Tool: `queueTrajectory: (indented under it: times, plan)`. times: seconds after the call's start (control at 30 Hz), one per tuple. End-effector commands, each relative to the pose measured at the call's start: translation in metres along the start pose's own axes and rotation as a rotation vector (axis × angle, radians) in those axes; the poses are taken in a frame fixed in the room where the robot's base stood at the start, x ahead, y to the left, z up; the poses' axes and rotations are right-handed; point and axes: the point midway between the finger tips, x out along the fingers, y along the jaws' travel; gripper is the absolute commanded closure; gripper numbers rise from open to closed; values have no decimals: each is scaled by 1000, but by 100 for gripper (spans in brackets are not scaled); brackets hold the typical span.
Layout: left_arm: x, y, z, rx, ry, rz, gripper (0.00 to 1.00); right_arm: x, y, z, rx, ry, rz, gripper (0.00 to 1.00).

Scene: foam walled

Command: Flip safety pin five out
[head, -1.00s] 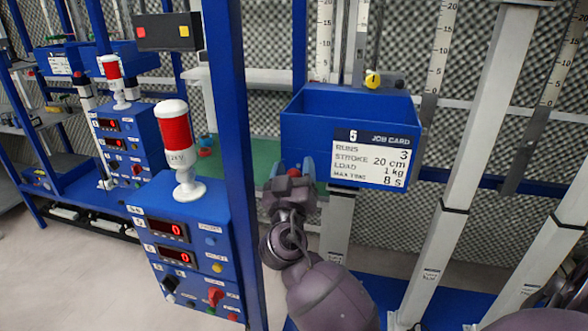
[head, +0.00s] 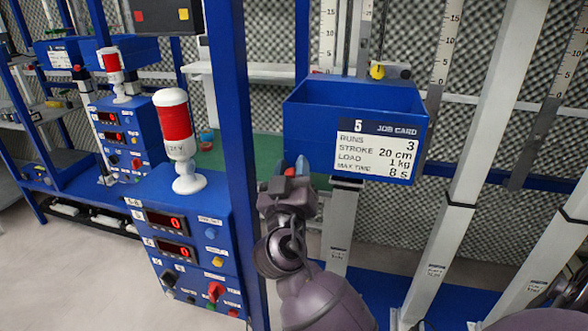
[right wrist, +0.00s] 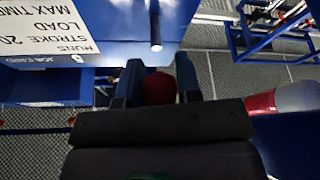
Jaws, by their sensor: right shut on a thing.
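My right gripper (head: 291,172) is at the left side of the blue bin (head: 350,110) that carries the job card numbered 5 (head: 378,150). Its blue fingers are shut on a small red piece (head: 289,172), which also shows between them in the right wrist view (right wrist: 159,88). The red piece looks like a knob, but I cannot tell whether it is safety pin five. A short grey rod (right wrist: 155,30) stands out beyond the fingertips in the right wrist view. The card shows upside down there. My left gripper is not in view.
A blue upright post (head: 238,130) stands close left of my right gripper. Left of it, a blue control box (head: 190,245) carries a red and white lamp (head: 176,130). A yellow knob (head: 377,71) is behind the bin. Pale slanted posts (head: 465,180) stand to the right.

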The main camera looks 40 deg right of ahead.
Motion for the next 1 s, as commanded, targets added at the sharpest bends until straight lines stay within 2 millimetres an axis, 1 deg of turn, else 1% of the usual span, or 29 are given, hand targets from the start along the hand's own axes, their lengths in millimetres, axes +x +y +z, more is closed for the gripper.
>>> queueTrajectory:
  times: [0.2, 0.23, 0.37, 0.4, 0.67, 0.77, 0.87, 1.0]
  plan:
    - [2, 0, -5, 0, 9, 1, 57, -2, -2, 2, -1, -4, -6, 100]
    - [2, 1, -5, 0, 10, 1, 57, -2, -2, 2, -1, -4, -6, 65]
    - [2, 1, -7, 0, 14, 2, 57, -2, -2, 2, -1, -4, -6, 45]
    - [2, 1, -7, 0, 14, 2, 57, -1, -2, 1, -1, -4, -5, 42]
    - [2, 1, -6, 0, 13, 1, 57, -2, -1, 1, -1, -3, -4, 42]
    - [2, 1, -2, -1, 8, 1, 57, -6, -2, 2, 0, -4, -5, 42]
    - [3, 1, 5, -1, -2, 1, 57, -18, -3, 4, 0, -7, -6, 42]
    - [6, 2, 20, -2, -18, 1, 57, -43, -3, 6, -2, -9, -8, 42]
